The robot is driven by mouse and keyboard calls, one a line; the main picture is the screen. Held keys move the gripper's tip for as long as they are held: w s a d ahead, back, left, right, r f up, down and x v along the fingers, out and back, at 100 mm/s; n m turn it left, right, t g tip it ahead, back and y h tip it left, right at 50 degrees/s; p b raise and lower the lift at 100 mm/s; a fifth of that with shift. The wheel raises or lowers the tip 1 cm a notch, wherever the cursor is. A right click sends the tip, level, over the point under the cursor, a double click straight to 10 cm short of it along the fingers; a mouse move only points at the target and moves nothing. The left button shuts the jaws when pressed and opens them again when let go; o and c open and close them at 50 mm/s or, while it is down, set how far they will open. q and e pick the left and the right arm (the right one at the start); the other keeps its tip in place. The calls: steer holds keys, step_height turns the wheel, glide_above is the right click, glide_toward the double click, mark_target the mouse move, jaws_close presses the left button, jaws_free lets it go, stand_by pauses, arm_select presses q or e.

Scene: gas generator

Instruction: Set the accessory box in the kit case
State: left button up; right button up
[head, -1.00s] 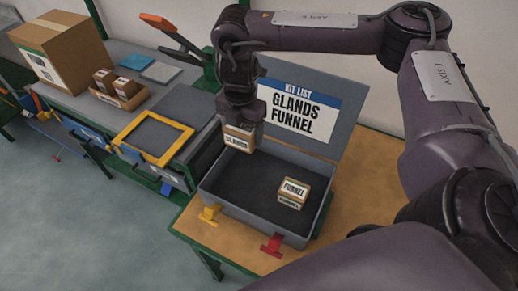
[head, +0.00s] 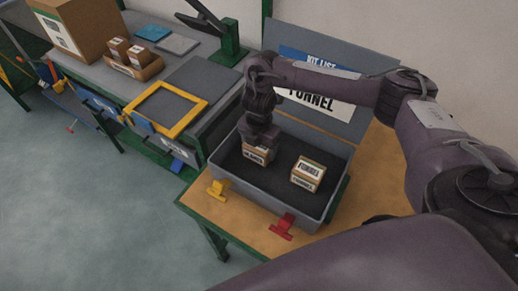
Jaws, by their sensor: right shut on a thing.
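The kit case (head: 232,186) is a grey open case on the wooden table, with a dark lining. Its raised lid carries a kit list that reads "GLANDS FUNNEL" in the earlier frame; my arm now covers part of it. My right gripper (head: 258,142) points down inside the left part of the case, shut on the small cardboard GLANDS box (head: 257,155). The box is low in the case; whether it touches the floor cannot be told. The FUNNEL box (head: 308,174) sits in the right part of the case, apart from it. My left gripper is not in view.
At left, a grey bench bears a yellow frame (head: 168,109), a tray of small boxes (head: 135,65) and a large carton (head: 75,30).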

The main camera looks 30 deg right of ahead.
steer(key=shift+f, duration=0.2)
steer(key=shift+f, duration=0.1)
steer(key=o, duration=1.1)
steer(key=shift+c, duration=0.2)
step_height(320, 180, up, 11)
steer(key=p, duration=0.3)
steer(key=shift+w+f, duration=0.1)
steer(key=shift+f, duration=0.05)
steer(key=shift+r, duration=0.85)
